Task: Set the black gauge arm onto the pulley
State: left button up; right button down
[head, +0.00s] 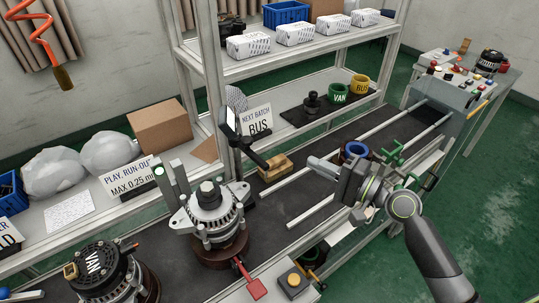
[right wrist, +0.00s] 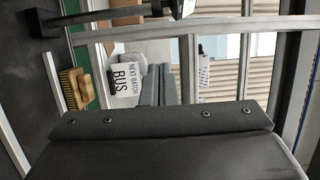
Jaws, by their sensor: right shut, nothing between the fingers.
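The black gauge arm (head: 249,152) sits raised on a post beside the silver alternator, with a pale-faced dial (head: 231,119) at its upper end. The arm is apart from the pulley (head: 208,190), the dark round part on top of the alternator. In the right wrist view the gauge arm (right wrist: 115,14) runs across the top. My right gripper (head: 318,164) is shut and empty, over the dark bench to the right of the gauge arm and apart from it. Its fingers also show in the right wrist view (right wrist: 165,88). My left gripper is not in view.
A wooden brush (head: 275,168) lies between gauge and gripper. A blue ring (head: 354,150) is just behind my right gripper. A "NEXT BATCH BUS" sign (head: 256,121) and shelf uprights stand behind. A VAN alternator (head: 105,270) is at front left. Rails run along the bench.

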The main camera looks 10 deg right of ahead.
aim_at(243, 141)
jog(key=w+a+p, duration=0.5)
jog(key=a, duration=0.5)
jog(key=shift+w+p, duration=0.4)
jog(key=shift+w, duration=0.1)
